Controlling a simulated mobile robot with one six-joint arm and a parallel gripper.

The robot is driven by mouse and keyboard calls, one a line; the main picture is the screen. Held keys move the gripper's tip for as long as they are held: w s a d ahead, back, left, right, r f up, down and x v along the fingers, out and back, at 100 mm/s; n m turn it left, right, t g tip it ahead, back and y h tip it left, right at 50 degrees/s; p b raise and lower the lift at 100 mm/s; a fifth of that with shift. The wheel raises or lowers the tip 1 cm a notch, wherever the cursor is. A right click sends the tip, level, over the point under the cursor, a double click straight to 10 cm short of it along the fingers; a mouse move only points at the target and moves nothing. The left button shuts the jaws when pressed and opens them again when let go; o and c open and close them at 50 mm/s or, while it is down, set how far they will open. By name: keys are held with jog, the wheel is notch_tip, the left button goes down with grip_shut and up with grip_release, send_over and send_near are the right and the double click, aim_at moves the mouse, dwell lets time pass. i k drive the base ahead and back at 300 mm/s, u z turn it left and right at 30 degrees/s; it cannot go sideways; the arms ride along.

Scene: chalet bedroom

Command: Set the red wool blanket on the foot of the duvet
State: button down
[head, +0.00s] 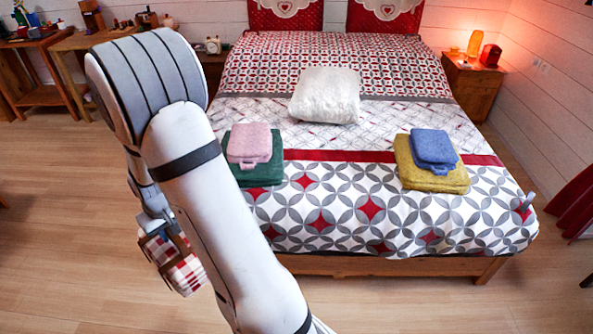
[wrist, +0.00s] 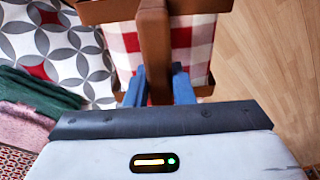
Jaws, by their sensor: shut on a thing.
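The red wool blanket shows as a folded red-and-white checked bundle (head: 186,275) with brown straps, in the air left of the bed's foot. My gripper (head: 157,222) is above it and shut on its brown handle. In the wrist view, the blue-grey fingers of my gripper (wrist: 160,88) close around the brown handle, with the checked cloth of the blanket (wrist: 188,50) behind it. The duvet (head: 345,215) covers the bed, and its foot end has grey petals and red diamonds. My arm hides part of the duvet's left side.
Pink over green towels (head: 250,145) lie on the bed's left, blue over yellow towels (head: 433,150) on its right. A white cushion (head: 326,95) lies farther up. The foot between the towel stacks is clear. The wooden bed frame (head: 400,266) edges it; open floor lies left.

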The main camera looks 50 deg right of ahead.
aim_at(340, 169)
jog(key=u, duration=0.35)
jog(key=i, duration=0.2)
jog(key=z, duration=1.95)
jog(key=k, duration=0.5)
jog(key=z, duration=0.4)
jog(key=i, duration=1.5)
jog(key=u, duration=0.3)
